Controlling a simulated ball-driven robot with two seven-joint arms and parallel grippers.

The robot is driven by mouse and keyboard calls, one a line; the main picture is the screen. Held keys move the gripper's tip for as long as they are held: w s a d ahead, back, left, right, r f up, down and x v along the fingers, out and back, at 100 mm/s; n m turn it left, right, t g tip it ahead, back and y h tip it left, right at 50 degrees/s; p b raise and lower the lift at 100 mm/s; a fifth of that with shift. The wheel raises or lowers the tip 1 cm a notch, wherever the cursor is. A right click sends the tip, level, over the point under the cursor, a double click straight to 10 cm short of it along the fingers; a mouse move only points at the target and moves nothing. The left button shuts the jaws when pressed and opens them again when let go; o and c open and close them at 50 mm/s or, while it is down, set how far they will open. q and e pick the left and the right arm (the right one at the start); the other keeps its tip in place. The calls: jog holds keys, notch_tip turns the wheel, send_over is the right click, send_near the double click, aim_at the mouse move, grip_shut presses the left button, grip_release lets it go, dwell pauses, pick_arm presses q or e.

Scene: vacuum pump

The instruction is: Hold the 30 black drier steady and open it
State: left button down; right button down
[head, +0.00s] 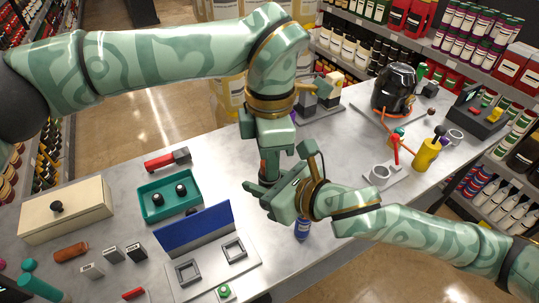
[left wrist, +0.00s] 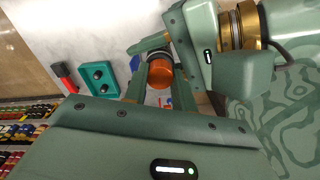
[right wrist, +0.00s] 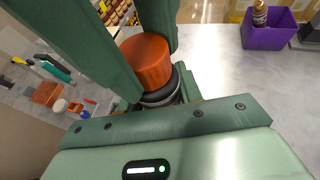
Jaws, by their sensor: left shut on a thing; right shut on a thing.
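The drier shows between my two grippers as an orange cylindrical end (right wrist: 146,62) over a black and grey ringed part in the right wrist view. The orange end also shows in the left wrist view (left wrist: 160,76). My left gripper (head: 267,165) reaches down from above, its fingers shut on either side of the orange end. My right gripper (head: 262,192) comes in from the right and is shut around the dark part beneath. The drier appears held above the table. Most of its dark body is hidden by the fingers.
A teal tray (head: 145,211) with two black round parts lies left on the grey table. Nearby are a beige box (head: 85,213), a blue panel (head: 190,233) and a blue container (head: 303,231). A black pump (head: 394,90) and yellow bottle (head: 425,156) stand at right.

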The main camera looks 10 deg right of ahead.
pick_arm(q)
jog(key=c, duration=1.1)
grip_release()
jog(key=shift+c, duration=0.2)
